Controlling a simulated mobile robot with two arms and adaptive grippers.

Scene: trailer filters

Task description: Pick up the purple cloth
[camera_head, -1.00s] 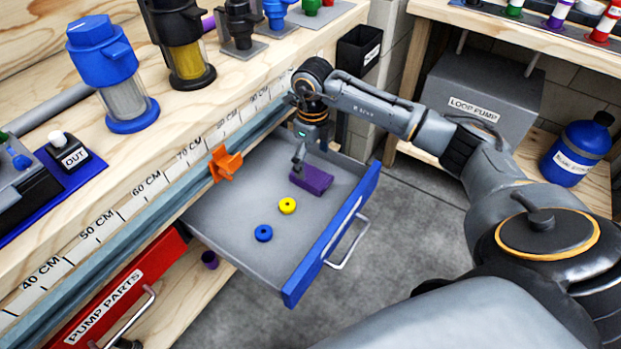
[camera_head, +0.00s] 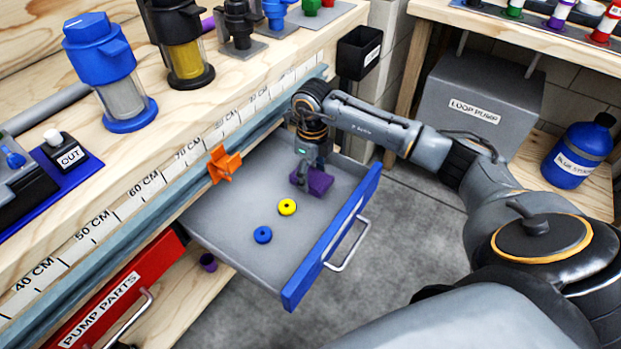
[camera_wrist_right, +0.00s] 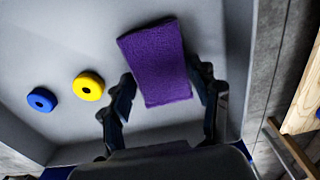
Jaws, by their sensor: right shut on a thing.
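The purple cloth (camera_head: 318,183) is a folded block in the open blue-fronted drawer (camera_head: 222,222). My right gripper (camera_head: 304,184) reaches down into the drawer at the cloth and partly covers it. In the right wrist view the cloth (camera_wrist_right: 158,62) lies between the two dark fingers of my right gripper (camera_wrist_right: 166,90), which are closed against its sides. I cannot tell whether the cloth is clear of the drawer floor. My left gripper is not in view.
A yellow ring (camera_head: 287,207) and a blue ring (camera_head: 263,234) lie on the drawer floor near the cloth. The drawer's blue front (camera_head: 330,240) bounds it on the right. An orange clamp (camera_head: 223,164) sits on the rail beside the drawer. Bare floor lies to the right.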

